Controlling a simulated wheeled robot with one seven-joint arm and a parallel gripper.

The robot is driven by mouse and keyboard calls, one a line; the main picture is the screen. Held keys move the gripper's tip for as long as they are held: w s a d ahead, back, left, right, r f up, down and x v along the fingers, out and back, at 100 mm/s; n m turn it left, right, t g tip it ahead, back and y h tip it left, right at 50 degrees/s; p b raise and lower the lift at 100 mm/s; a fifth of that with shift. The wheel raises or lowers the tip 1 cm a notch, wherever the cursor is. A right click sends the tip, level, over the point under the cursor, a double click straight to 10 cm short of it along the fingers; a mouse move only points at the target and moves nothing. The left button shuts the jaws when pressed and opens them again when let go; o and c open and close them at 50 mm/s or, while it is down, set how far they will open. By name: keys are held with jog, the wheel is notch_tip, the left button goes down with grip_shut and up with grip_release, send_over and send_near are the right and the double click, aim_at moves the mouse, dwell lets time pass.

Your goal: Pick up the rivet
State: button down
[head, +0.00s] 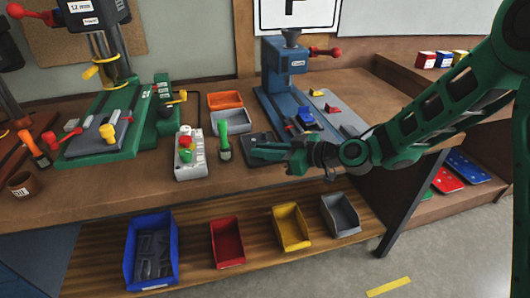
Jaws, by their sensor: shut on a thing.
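My gripper (264,151) reaches in from the right, low over the workbench (330,165), with its fingers pointing left. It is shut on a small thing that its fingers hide. I cannot make out the rivet's shape or colour anywhere in view. A dark flat plate (256,137) lies just behind the fingers, on the bench.
A blue press (285,66) stands behind my gripper, and a green drill press (105,135) stands at left. A grey box with coloured buttons (191,160) and orange (226,100) and grey (229,121) trays are nearby. Bins, including a blue one (131,255), stand on the lower shelf.

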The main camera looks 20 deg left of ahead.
jog(key=shift+r, duration=0.45)
jog(key=r, duration=0.1)
jog(key=s+r, duration=0.1)
jog(key=r, duration=0.1)
jog(key=shift+a+r, duration=0.1)
jog(key=shift+r, duration=0.1)
jog(key=s+a+r, duration=0.2)
jog(key=s+r, duration=0.4)
jog(key=s, duration=0.4)
jog(key=shift+s+a, duration=0.15)
jog(key=shift+a, duration=0.25)
jog(key=shift+r, duration=0.15)
